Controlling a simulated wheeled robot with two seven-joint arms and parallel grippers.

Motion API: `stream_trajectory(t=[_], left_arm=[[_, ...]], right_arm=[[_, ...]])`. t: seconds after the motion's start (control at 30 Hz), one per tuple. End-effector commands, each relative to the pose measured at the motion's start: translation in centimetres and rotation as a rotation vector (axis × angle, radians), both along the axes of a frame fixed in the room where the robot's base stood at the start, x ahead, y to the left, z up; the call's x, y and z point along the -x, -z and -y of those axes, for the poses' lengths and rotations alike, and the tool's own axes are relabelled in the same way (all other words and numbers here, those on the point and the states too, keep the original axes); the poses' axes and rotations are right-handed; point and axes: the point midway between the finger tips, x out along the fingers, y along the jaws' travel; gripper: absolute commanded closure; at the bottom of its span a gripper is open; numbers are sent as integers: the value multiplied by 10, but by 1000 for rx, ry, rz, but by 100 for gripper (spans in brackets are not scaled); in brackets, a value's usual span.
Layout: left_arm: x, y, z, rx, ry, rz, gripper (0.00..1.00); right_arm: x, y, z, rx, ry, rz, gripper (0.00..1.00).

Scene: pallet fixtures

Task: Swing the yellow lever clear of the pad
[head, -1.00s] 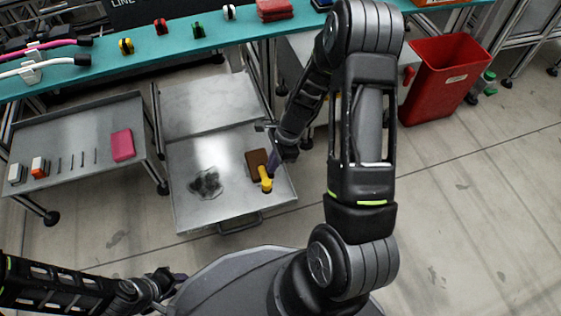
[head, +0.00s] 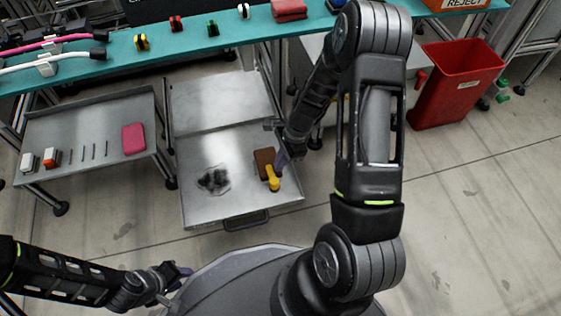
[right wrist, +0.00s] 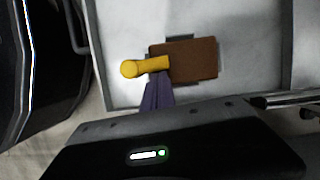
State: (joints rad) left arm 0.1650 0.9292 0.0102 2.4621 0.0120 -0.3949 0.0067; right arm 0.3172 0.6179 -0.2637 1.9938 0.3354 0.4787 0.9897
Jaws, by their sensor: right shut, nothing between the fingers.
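The yellow lever (head: 272,178) is at the front right of a grey metal tray (head: 232,208). The brown pad (head: 264,157) lies beside it. In the right wrist view, the lever (right wrist: 145,67) points left from the pad (right wrist: 190,61), with its narrow end over the pad's left edge and its round knob off the pad. My right gripper (head: 281,160) is shut and empty, its purple fingertips (right wrist: 158,88) right by the lever's side; whether they touch cannot be told. My left gripper (head: 184,272) is low at the left, away from the tray; its jaw opening is unclear.
A side table (head: 70,135) with a pink block (head: 134,138) stands left. A teal shelf (head: 180,45) runs behind. A red bin (head: 455,85) stands right. Floor in front is clear.

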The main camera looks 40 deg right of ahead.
Motion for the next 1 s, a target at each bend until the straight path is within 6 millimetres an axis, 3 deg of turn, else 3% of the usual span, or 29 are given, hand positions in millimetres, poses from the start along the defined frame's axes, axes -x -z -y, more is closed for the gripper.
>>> stream_trajectory(t=[0.37, 1.0], left_arm=[[2, -12, 1, -2, 2, -1, 66], [7, -41, 0, -1, 7, -13, 66]], right_arm=[[-7, -2, -7, -1, -165, -1, 100], [-20, -1, -34, -2, -764, -1, 100]])
